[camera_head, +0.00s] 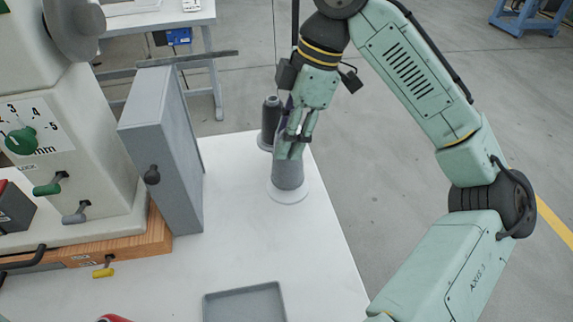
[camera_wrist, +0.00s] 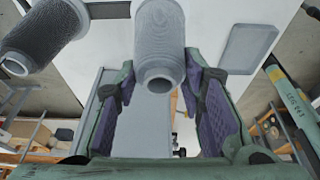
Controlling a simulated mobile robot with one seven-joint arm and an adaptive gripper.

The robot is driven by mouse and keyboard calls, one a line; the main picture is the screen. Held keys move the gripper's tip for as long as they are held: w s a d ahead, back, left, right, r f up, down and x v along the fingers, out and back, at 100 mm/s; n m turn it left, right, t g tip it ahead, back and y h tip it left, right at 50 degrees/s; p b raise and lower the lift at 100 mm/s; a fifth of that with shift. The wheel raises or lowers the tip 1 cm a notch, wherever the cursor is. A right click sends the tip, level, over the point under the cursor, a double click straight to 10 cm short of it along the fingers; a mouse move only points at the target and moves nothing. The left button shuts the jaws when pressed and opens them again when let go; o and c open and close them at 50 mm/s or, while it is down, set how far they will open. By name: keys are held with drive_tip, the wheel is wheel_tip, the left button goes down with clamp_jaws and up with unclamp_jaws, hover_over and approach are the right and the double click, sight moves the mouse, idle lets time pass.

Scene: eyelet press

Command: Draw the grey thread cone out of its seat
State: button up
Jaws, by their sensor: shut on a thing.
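The grey thread cone (camera_head: 288,175) stands upright near the right edge of the white table, over a white round seat (camera_head: 289,196). My gripper (camera_head: 291,147) comes down from above and is shut on the upper part of the cone. In the wrist view the cone (camera_wrist: 160,38) lies between the two fingertips (camera_wrist: 161,70), its narrow open end towards the camera. The fingers hide part of the cone's top in the head view. I cannot tell whether its base touches the seat.
A dark thread cone (camera_head: 270,122) stands close behind, left of my gripper; it also shows in the wrist view (camera_wrist: 44,32). A grey upright panel (camera_head: 165,150) and the press (camera_head: 60,120) stand at left. A grey tray (camera_head: 245,303) lies in front. Table between is clear.

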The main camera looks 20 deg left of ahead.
wheel_tip(320, 180, up, 10)
drive_tip(key=p, duration=0.3)
drive_tip(key=shift+f, duration=0.15)
idle(1.6)
idle(0.4)
